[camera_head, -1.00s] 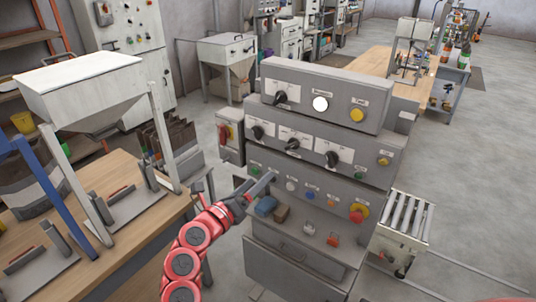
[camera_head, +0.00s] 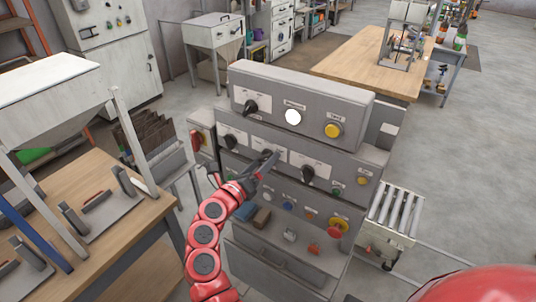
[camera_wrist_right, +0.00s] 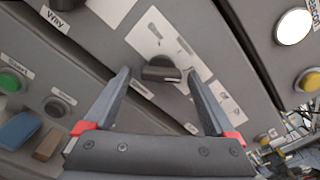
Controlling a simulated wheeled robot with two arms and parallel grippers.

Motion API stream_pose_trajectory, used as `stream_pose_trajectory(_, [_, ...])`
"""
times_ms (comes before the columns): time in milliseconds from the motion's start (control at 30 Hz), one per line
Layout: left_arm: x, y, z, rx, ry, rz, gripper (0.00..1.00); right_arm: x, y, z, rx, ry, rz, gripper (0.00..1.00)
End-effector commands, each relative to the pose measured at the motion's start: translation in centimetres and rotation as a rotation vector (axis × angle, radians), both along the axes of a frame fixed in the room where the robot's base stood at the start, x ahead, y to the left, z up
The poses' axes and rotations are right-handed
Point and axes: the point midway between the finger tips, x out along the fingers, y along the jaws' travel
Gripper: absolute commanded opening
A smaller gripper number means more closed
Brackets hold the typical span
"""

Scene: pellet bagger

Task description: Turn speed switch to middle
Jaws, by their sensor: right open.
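The lettering is too small to tell which is the speed switch. In the right wrist view a black knob (camera_wrist_right: 161,70) on a white label plate sits between the spread fingertips, apart from both. My left gripper is not in view.
The upper tier carries another black knob (camera_head: 251,107), a white round lamp (camera_head: 293,117) and a yellow button (camera_head: 333,130). Below are small buttons, a red-and-yellow emergency stop (camera_head: 337,228), and a blue block (camera_head: 245,211) on the ledge. A roller conveyor (camera_head: 396,212) stands at right.

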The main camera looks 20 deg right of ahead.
Motion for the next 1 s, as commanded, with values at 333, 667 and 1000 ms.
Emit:
stream_pose_trajectory(333, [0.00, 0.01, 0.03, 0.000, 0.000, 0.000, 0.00, 0.03, -0.04, -0.04, 0.001, 0.000, 0.001, 0.81])
stream_pose_trajectory(667, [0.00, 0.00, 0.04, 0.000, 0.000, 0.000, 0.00, 0.03, -0.03, -0.04, 0.001, 0.000, 0.001, 0.22])
stream_pose_trajectory(1000, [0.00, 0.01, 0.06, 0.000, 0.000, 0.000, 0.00, 0.01, -0.06, -0.03, -0.014, 0.019, -0.001, 0.04])
